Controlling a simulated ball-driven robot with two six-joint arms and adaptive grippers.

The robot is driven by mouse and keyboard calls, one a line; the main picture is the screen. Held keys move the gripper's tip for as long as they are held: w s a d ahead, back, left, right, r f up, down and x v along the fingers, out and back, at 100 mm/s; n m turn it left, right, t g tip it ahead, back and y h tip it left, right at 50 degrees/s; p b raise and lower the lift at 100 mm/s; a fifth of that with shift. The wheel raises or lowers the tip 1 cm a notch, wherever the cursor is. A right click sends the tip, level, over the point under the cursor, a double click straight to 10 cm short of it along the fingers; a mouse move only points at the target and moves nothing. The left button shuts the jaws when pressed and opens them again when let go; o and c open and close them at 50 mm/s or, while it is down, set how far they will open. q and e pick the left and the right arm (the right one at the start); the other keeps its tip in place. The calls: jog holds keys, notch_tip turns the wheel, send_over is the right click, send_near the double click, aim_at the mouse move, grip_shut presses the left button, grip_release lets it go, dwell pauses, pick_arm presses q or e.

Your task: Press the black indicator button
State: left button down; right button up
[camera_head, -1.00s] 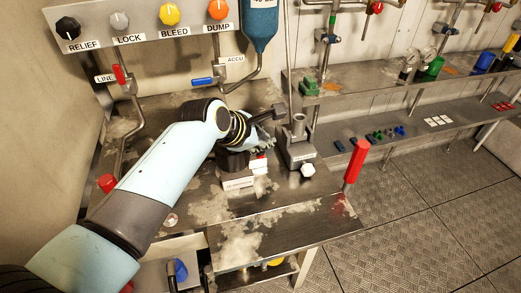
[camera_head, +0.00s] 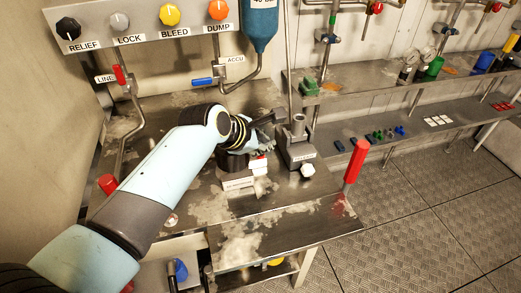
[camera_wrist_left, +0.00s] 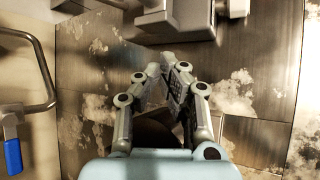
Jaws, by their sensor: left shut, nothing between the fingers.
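My left gripper (camera_head: 262,146) is low over the bench, partly hidden behind its own wrist. In the left wrist view its fingertips (camera_wrist_left: 160,68) are together with nothing between them. A dark round piece (camera_head: 234,162) sits on a pale labelled block (camera_head: 238,182) just below the gripper. It may be the black indicator button, but the gripper covers part of it and I cannot tell. I cannot tell whether the fingers touch it. The black RELIEF knob (camera_head: 68,28) is on the panel at the upper left. My right gripper is not in view.
A grey metal fixture (camera_head: 299,150) with a white knob (camera_head: 308,170) stands right of the gripper. A red upright handle (camera_head: 355,162) rises at the bench's right edge. A blue-handled valve (camera_head: 203,81) is behind. The front of the bench (camera_head: 290,225) is clear.

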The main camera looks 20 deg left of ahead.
pick_arm(q)
jog(key=shift+f, duration=0.3)
jog(key=shift+s+f, duration=0.35)
jog(key=shift+f, duration=0.25)
dwell(0.7)
jog(key=shift+r, duration=0.15)
jog(key=shift+w+a+r+p, duration=0.1)
jog(key=shift+w+r+p, duration=0.2)
jog(key=shift+r+p, duration=0.55)
jog(key=shift+w, duration=0.1)
jog(key=shift+r, duration=0.15)
notch_tip(320, 180, up, 5)
jog(key=p, duration=0.6)
